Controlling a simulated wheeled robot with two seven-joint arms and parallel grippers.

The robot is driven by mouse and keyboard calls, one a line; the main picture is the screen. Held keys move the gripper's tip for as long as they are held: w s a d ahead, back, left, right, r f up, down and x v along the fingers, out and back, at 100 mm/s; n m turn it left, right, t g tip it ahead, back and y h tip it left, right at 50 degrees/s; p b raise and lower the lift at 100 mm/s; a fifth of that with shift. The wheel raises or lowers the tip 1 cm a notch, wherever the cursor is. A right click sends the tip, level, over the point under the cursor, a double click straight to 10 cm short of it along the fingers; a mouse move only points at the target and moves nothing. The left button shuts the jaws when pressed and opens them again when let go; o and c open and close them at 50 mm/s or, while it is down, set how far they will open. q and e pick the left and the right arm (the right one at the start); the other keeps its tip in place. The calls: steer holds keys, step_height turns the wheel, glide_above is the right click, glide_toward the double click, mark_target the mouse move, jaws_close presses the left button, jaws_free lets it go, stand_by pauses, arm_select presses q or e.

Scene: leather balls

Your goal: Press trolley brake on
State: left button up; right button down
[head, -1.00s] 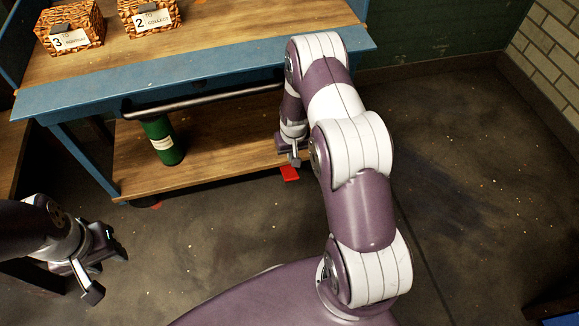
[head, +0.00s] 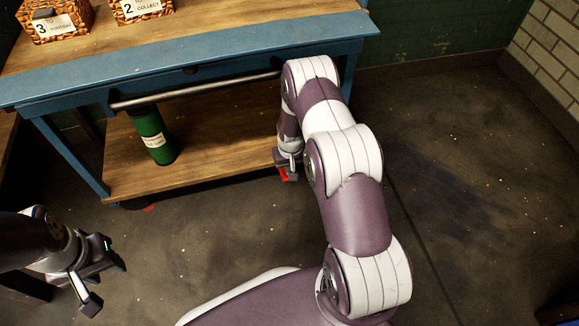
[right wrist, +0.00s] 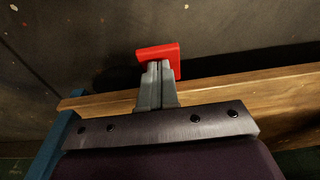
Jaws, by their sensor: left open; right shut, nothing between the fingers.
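The trolley has a blue frame (head: 190,88) and a wooden lower shelf (head: 215,165). A red brake pedal (head: 284,174) shows low at the shelf's right front, partly hidden by my right gripper (head: 289,174). In the right wrist view the red pedal (right wrist: 150,53) lies right at the tips of my right gripper (right wrist: 158,68), which is shut and empty. The fingertips overlap the pedal there; I cannot tell whether they touch it. My left gripper (head: 105,283) is open and empty over the floor at the lower left, away from the trolley.
A green bottle (head: 152,136) stands on the lower shelf behind a metal handle bar (head: 205,89). Two numbered wicker baskets, one on the left (head: 55,20) and one beside it (head: 143,8), sit on the top. The floor (head: 470,190) to the right is clear.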

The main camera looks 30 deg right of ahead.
steer(key=shift+s+a+f+t+h+p, duration=0.15)
steer(key=shift+s+t+p, duration=0.2)
steer(key=shift+t, duration=0.2)
steer(key=shift+s+d+f+t+h+p, duration=0.1)
steer(key=shift+s+t+h+p, duration=0.1)
steer(key=shift+t+p, duration=0.25)
arm_select(q)
steer(key=r, duration=0.1)
steer(key=r+p, duration=0.1)
steer(key=shift+s+r, duration=0.25)
steer(key=shift+r, duration=0.1)
arm_select(e)
steer(key=f, duration=0.1)
steer(key=s+f, duration=0.1)
steer(key=f, duration=0.1)
steer(key=shift+s+a+t, duration=0.3)
steer(key=shift+s, duration=0.1)
arm_select(q)
steer(key=shift+r, duration=0.1)
arm_select(e)
steer(key=shift+r, duration=0.2)
